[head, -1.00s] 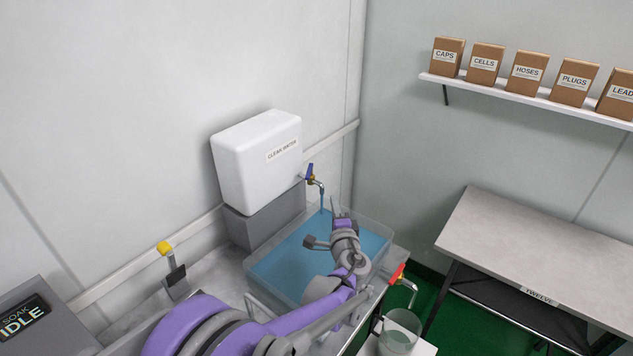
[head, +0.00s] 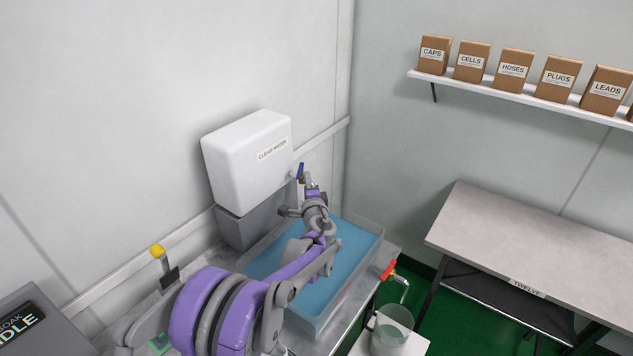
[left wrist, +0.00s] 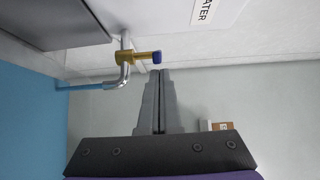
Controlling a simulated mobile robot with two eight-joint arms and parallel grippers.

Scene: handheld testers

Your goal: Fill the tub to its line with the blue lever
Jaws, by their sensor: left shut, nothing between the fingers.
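The clear tub (head: 383,238) holds blue water (head: 345,265) over much of its depth; I cannot make out its line. The blue lever (head: 301,171) stands up on the tap below the white clean water tank (head: 247,160). In the left wrist view the blue lever (left wrist: 156,57) is on a brass tap (left wrist: 130,58), and a blue stream (left wrist: 85,86) runs from the spout to the water. My left gripper (left wrist: 158,73) is shut and empty, its tips very close to the lever's end; I cannot tell if they touch. My right gripper is out of view.
A red-handled tap (head: 388,270) stands over a clear container (head: 393,325) right of the tub. A yellow-topped lever (head: 157,250) is at left, near a screen reading IDLE (head: 20,325). A grey table (head: 530,240) and a shelf of boxes (head: 515,88) are at right.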

